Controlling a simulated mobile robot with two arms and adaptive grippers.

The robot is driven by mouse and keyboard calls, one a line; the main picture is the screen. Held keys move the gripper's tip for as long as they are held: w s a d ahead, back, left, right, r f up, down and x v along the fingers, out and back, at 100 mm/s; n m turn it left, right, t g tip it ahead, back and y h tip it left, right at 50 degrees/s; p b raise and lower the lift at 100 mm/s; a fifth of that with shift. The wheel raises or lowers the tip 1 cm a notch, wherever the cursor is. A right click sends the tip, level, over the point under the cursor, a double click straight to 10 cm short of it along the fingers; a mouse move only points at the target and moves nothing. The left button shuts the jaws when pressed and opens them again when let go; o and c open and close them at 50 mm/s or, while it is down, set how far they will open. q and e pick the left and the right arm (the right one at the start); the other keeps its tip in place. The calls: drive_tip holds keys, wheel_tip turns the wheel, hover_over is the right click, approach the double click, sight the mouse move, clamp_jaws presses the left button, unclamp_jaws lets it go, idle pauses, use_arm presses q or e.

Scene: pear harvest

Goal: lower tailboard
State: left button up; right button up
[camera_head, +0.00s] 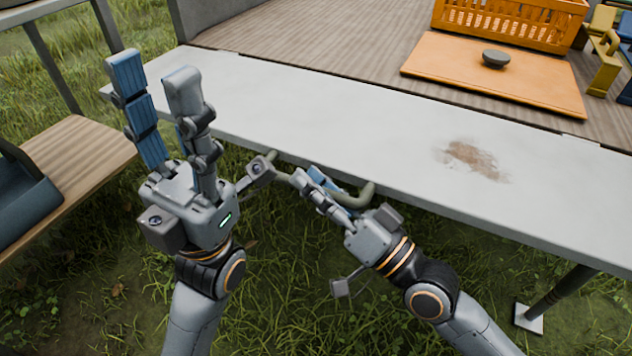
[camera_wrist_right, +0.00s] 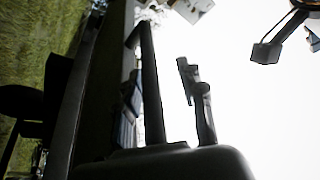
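The tailboard (camera_head: 390,130) is a long pale grey panel along the wagon bed's near edge, and its face lies about level with the bed. It carries a brown stain. A curved grey-green handle (camera_head: 358,198) hangs at its front edge. My right gripper (camera_head: 312,176) is at this handle, its fingers overlapping the bar. The right wrist view is dark and backlit, and whether the fingers close on the bar cannot be told. My left gripper (camera_head: 154,82) points up beside the tailboard's left end, its fingers apart and empty.
A wooden bench (camera_head: 85,160) with a dark bin (camera_head: 22,205) stands at left. Grass lies below.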

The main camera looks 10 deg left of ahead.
drive_tip(key=v, duration=1.2)
idle(0.5)
